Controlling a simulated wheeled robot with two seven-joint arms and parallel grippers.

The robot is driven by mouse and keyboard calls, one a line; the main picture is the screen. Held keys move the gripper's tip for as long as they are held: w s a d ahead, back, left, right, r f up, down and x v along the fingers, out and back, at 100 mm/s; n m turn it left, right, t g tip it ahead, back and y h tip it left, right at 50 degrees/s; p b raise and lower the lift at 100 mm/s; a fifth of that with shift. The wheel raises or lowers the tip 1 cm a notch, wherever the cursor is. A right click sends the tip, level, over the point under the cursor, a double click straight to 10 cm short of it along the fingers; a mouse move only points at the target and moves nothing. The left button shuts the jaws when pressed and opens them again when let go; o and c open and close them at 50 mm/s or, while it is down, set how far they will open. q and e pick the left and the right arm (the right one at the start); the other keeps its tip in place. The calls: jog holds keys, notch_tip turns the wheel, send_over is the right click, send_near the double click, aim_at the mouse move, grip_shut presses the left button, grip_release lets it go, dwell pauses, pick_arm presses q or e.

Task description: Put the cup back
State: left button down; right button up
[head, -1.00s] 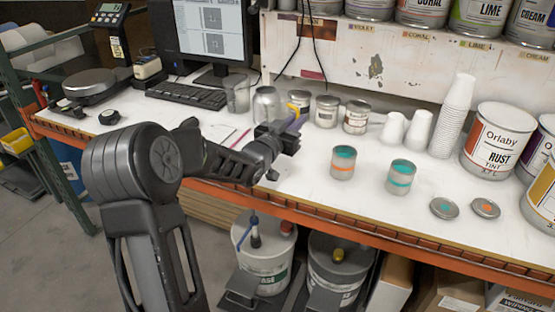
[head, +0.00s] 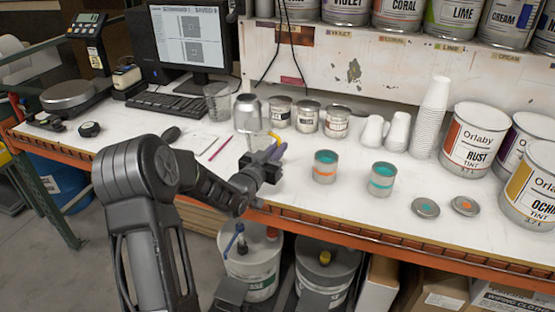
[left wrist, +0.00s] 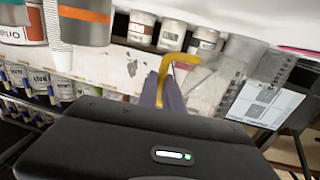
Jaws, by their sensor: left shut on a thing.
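My right gripper is out of view.
A clear beaker (head: 217,102) stands left of the cup by the keyboard (head: 170,106). Several small paint tins (head: 308,116) stand behind. A teal-banded tin (head: 381,179), two lids (head: 426,208), white cups (head: 398,132) and large cans (head: 473,140) fill the right side.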

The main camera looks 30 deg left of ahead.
pick_arm(q)
notch_tip(320, 180, down, 4)
jog(key=shift+p, duration=0.45)
jog(key=shift+f+b, duration=0.3)
jog(key=shift+b, duration=0.05)
jog(key=c, duration=1.5)
grip_release()
jog(key=shift+r, duration=0.1)
jog(key=shift+r, duration=0.1)
jog(key=shift+r+p, duration=0.15)
jog(key=shift+p, duration=0.25)
jog(key=s+b, duration=0.1)
jog(key=s, duration=0.3)
jog(key=s+d+b, duration=0.1)
jog(key=s, duration=0.3)
jog(key=s+b, duration=0.1)
jog(key=s, duration=0.3)
jog(key=shift+d, duration=0.2)
